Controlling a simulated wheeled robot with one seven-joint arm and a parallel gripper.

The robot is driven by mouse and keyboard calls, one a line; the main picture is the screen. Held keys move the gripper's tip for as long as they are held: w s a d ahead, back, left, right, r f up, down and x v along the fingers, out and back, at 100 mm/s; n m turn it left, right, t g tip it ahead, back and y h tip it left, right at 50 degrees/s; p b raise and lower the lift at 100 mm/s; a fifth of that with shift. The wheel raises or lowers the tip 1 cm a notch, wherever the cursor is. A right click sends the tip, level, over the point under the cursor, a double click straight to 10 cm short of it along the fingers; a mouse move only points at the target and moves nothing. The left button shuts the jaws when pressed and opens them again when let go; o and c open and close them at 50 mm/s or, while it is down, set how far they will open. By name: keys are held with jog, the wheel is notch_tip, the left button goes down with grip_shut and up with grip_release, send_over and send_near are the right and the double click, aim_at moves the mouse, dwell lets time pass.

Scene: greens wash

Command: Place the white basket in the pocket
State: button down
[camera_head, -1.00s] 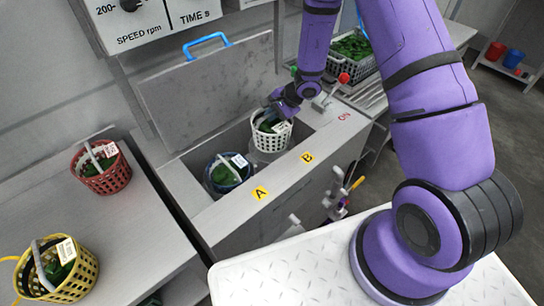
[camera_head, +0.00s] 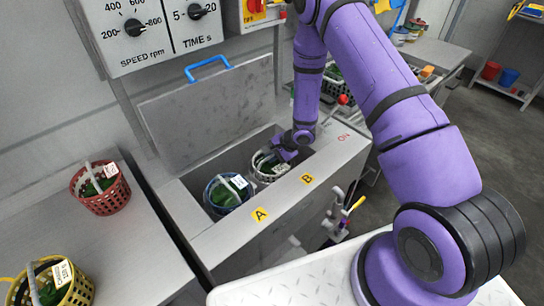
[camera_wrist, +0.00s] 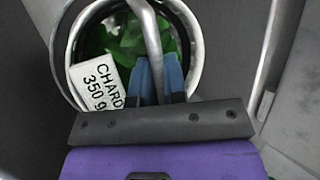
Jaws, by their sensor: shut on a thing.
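The white basket (camera_head: 264,178) holds green leaves and sits low inside the open machine tub, by the mark B. In the wrist view the white basket's rim (camera_wrist: 196,42) forms a ring around the leaves, with a tag (camera_wrist: 101,88) reading "CHARD 350 g". My gripper (camera_wrist: 161,80) is shut on the basket's pale handle, its blue fingertips on either side of it. In the head view my gripper (camera_head: 284,155) reaches down into the tub from above. Whether the basket touches the pocket's bottom is hidden by the tub's front wall.
A blue basket (camera_head: 222,197) with leaves and a tag sits in the tub by mark A, left of the white one. The raised lid (camera_head: 205,105) stands behind. A red basket (camera_head: 104,200) and a yellow basket (camera_head: 78,292) stand on the left counter (camera_head: 125,250).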

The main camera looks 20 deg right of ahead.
jog(key=c, duration=1.2)
grip_release()
jog(key=shift+f, duration=0.1)
jog(key=v, duration=1.2)
jog(key=s+a+r+n, duration=0.2)
jog(key=s+r, duration=0.1)
jog(key=r, duration=0.6)
jog(key=s+a+r+n+g+y, duration=0.1)
jog(key=s+a+r+n, duration=0.15)
jog(key=r, duration=0.75)
jog(key=s+a+r+n, duration=0.1)
jog(key=s+r+n, duration=0.2)
jog(key=r, duration=0.6)
jog(key=shift+s+d+r+n+t+h, duration=0.35)
jog(key=shift+s+d+r+n+h, duration=0.65)
jog(key=shift+s+r, duration=2.15)
jog(key=shift+s+d+r+n+t+h, duration=0.55)
jog(key=shift+s+d+r+h, duration=1)
jog(key=shift+s, duration=2.85)
jog(key=shift+s+d+r+n+t+h, duration=0.2)
jog(key=shift+s+d+r+n+h, duration=0.6)
jog(key=shift+s+r, duration=2.5)
